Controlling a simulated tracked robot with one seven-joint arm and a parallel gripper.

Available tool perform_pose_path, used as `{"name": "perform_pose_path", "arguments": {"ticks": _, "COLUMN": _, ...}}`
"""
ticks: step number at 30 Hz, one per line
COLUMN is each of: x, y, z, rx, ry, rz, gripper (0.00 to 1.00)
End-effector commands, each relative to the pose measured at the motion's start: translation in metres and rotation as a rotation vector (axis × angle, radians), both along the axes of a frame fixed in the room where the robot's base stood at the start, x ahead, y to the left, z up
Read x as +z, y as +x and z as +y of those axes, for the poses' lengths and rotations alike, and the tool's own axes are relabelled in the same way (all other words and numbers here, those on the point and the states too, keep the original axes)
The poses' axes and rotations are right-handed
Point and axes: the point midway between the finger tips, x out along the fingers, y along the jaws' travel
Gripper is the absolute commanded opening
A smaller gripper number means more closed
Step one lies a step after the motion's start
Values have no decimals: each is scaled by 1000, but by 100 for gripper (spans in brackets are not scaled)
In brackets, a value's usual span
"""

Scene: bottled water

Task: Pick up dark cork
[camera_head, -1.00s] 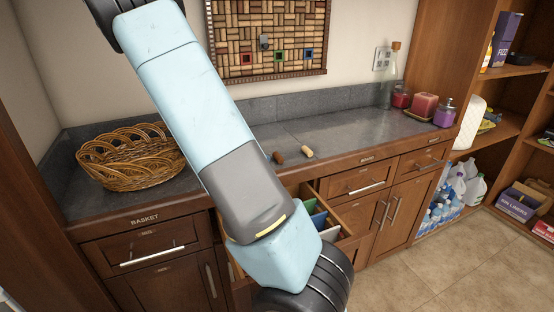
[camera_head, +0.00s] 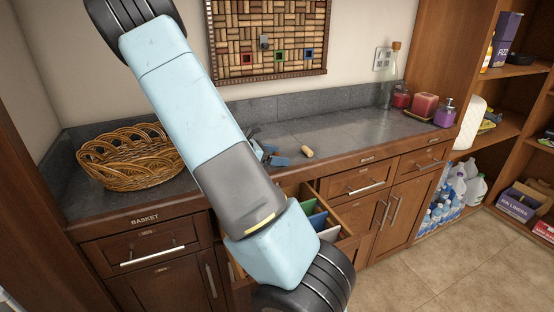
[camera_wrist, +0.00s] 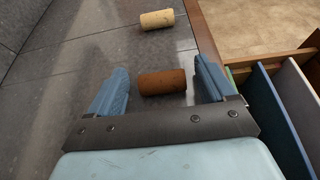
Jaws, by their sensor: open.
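The dark cork (camera_wrist: 162,82) lies on its side on the grey counter in the wrist view. My gripper (camera_wrist: 160,78) is open, with one blue finger on each side of the dark cork. There is a gap between the cork and the left finger, and the right finger is close to it. In the head view my gripper (camera_head: 268,152) is low over the counter, partly behind my arm, and the dark cork is hidden there. A light cork (camera_wrist: 157,19) lies beyond the dark one; it also shows in the head view (camera_head: 307,152).
An open drawer (camera_head: 318,222) with coloured dividers juts out below the counter's front edge. A wicker basket (camera_head: 130,160) stands on the counter at left. A candle (camera_head: 424,105) and bottles stand at the right end. The counter between the light cork and the candle is clear.

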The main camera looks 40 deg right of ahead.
Motion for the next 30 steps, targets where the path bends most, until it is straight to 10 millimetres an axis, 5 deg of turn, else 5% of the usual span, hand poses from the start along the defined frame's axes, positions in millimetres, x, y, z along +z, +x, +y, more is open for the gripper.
{"name": "perform_pose_path", "arguments": {"ticks": 18, "x": 0, "y": 0, "z": 0, "rx": 0, "ry": 0, "rz": 0, "gripper": 28}}
{"name": "perform_pose_path", "arguments": {"ticks": 30, "x": 9, "y": 1, "z": 1, "rx": 1, "ry": 0, "rz": -3, "gripper": 27}}
